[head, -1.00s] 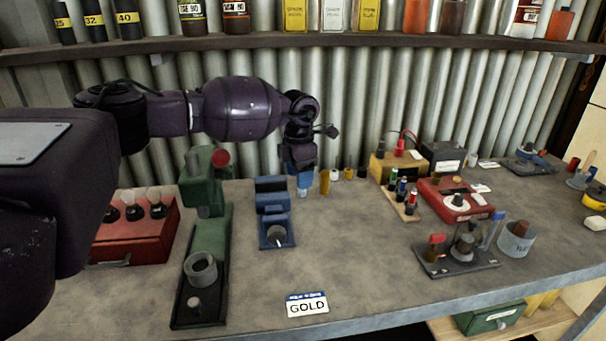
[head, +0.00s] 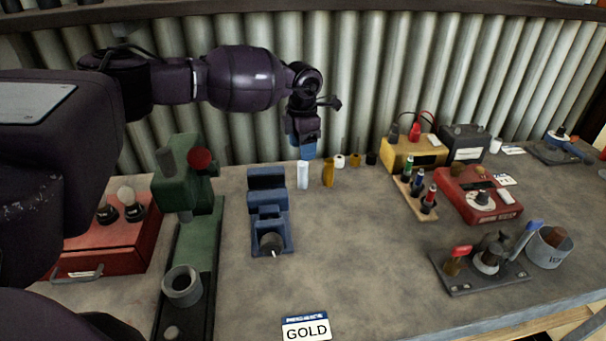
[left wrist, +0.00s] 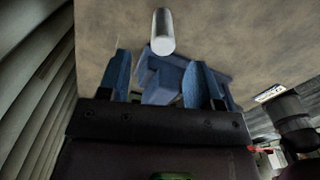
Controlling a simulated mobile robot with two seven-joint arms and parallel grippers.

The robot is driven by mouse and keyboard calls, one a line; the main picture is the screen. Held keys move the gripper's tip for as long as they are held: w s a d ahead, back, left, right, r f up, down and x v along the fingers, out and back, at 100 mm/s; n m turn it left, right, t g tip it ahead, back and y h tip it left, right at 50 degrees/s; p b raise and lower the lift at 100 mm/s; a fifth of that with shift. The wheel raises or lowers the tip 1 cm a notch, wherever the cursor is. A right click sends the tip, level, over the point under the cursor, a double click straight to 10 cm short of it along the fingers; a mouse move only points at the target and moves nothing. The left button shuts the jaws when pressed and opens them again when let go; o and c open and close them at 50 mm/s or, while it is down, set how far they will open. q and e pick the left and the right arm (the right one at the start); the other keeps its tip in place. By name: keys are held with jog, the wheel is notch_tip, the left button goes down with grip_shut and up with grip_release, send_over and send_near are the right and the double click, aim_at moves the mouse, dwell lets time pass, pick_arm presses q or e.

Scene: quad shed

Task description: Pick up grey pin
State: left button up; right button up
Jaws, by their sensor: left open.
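The grey pin (head: 303,175) is a pale upright cylinder at the back of the bench, just right of the blue vise. It also shows in the left wrist view as a light grey cylinder (left wrist: 162,32) beyond the fingertips. My left gripper (head: 302,150) is above the grey pin in the head view, its blue fingers pointing down. In the left wrist view the two blue fingers (left wrist: 160,75) are spread apart with no pin between them. My right gripper is not in view.
The blue vise (head: 268,220) stands left of the pin. A yellow pin (head: 328,172) and several small cylinders stand to its right. A green press (head: 190,190) is further left, and a corrugated wall (head: 400,80) rises behind. The middle bench (head: 350,250) is clear.

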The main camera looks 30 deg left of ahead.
aim_at(303, 171)
pick_arm(q)
jog(key=shift+s+d+f, duration=0.1)
jog(key=shift+d+f, duration=0.05)
jog(key=shift+f, duration=3.75)
jog(key=shift+r, duration=0.1)
grip_shut()
